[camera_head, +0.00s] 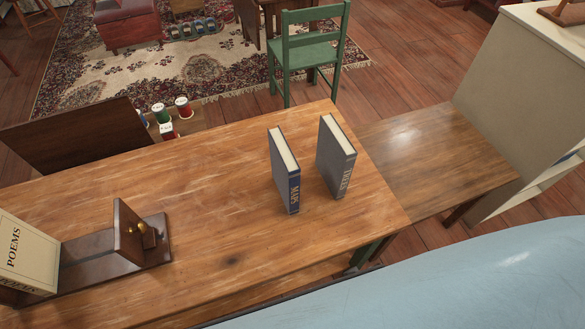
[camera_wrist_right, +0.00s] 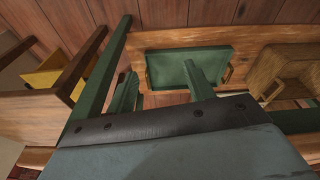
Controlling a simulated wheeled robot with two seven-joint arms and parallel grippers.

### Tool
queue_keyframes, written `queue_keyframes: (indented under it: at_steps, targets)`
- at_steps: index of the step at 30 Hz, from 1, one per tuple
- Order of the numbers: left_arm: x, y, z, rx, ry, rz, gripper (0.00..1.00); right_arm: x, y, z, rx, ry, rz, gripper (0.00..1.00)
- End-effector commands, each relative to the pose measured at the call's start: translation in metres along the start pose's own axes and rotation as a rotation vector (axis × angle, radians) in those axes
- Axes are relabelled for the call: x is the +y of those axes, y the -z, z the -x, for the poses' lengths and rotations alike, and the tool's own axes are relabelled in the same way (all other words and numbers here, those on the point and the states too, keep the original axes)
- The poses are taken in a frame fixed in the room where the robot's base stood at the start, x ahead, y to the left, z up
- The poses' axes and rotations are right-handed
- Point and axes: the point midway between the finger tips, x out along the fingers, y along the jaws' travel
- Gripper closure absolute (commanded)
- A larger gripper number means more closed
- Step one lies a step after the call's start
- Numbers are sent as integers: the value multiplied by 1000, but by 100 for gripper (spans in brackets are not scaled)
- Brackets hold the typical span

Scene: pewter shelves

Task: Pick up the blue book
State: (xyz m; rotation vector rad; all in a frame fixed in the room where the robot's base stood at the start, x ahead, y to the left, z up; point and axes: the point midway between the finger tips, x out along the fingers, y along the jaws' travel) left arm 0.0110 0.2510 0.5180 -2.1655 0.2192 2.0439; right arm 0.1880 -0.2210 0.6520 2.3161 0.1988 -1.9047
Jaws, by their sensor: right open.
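Two books stand upright on the wooden table near its right end in the head view. The left one is the blue book (camera_head: 284,170), with a dark blue band, gold lettering on its spine and grey-blue covers. A grey-blue book (camera_head: 336,157) with pale lettering stands just right of it, with a gap between them. Neither book is recognisable in the right wrist view. My right gripper (camera_wrist_right: 160,74) shows there with its two fingers apart and nothing between them. It is not seen in the head view, so its distance from the books cannot be told. My left gripper is not in view.
The wooden table (camera_head: 215,185) is clear around the books. A wooden book rack (camera_head: 95,262) holds a cream poems book (camera_head: 25,258) at left. A lower brown table (camera_head: 435,155) adjoins at right. A green chair (camera_head: 308,50) stands behind. Thread spools (camera_head: 183,107) sit beyond the table.

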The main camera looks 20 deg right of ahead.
Motion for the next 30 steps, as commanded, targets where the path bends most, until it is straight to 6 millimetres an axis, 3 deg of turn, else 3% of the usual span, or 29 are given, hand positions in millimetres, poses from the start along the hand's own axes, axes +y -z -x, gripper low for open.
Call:
queue_keyframes:
  at_steps: [1,5,7,12,21,27,30]
  targets:
    - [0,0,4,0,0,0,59,1,15,22,17,-1,-2,47]
    - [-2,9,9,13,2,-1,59,4,48,75,51,-16,43,47]
    - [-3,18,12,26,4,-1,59,8,71,102,102,-71,243,47]
    - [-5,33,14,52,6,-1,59,11,114,133,192,-256,805,47]
    - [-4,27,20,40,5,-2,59,-8,185,205,207,-767,1866,47]
    - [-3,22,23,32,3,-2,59,-31,211,252,71,-1155,2391,47]
    - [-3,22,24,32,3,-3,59,-40,217,268,-8,-1299,2543,47]
